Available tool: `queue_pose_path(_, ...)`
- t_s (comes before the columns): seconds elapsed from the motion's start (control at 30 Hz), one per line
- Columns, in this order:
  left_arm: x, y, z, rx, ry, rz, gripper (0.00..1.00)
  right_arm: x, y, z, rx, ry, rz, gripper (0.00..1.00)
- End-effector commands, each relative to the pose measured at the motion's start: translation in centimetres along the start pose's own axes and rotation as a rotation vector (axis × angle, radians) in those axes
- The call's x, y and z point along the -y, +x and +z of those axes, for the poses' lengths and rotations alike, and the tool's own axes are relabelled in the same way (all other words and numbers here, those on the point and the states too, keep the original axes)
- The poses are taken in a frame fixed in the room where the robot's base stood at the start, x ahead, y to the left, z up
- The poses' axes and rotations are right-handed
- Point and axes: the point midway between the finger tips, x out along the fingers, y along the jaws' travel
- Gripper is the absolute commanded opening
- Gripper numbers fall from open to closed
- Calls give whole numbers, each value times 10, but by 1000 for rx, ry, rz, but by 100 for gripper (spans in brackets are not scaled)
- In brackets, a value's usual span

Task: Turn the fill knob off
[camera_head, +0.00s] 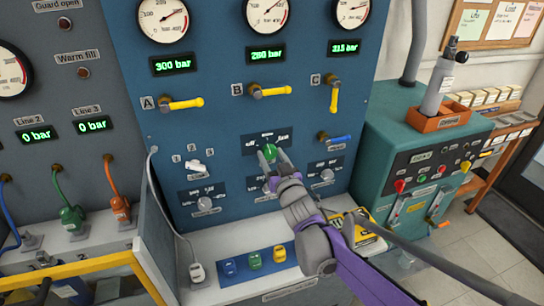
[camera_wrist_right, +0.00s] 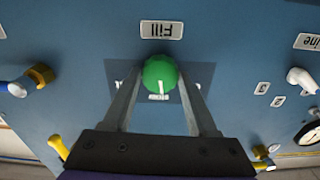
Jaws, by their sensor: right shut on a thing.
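The green fill knob (camera_head: 270,151) sits on the blue panel, below the gauges and the B lever. It also shows in the right wrist view (camera_wrist_right: 160,70), where the picture is upside down. A white mark on the knob points toward a small label at the middle of its dial. The head view shows "off" left of the knob and "fast" right of it. My right gripper (camera_head: 272,161) is shut on the green knob, one finger on each side. The inverted Fill label (camera_wrist_right: 162,30) is beyond the knob in the wrist view. My left gripper is not in view.
Yellow levers A (camera_head: 181,103), B (camera_head: 270,91) and C (camera_head: 333,94) are above. A blue lever (camera_head: 337,138) is to the right and a white selector (camera_head: 194,166) to the left. Smaller knobs (camera_head: 205,204) sit lower. A teal cabinet (camera_head: 412,160) stands right.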

Motion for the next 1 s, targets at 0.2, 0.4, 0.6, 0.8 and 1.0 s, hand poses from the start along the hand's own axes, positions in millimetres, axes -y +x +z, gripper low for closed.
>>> queue_pose_path(0.2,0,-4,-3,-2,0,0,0,0,0,-1,0,-185,0,3)
queue_pose_path(0.4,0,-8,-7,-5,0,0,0,1,0,-1,0,-376,0,3)
queue_pose_path(0.6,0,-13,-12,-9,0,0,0,1,0,-1,0,-560,0,3)
queue_pose_path(0.8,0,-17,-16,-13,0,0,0,1,0,-1,0,-718,0,3)
queue_pose_path(1.0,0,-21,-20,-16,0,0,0,1,0,0,1,-831,0,3)
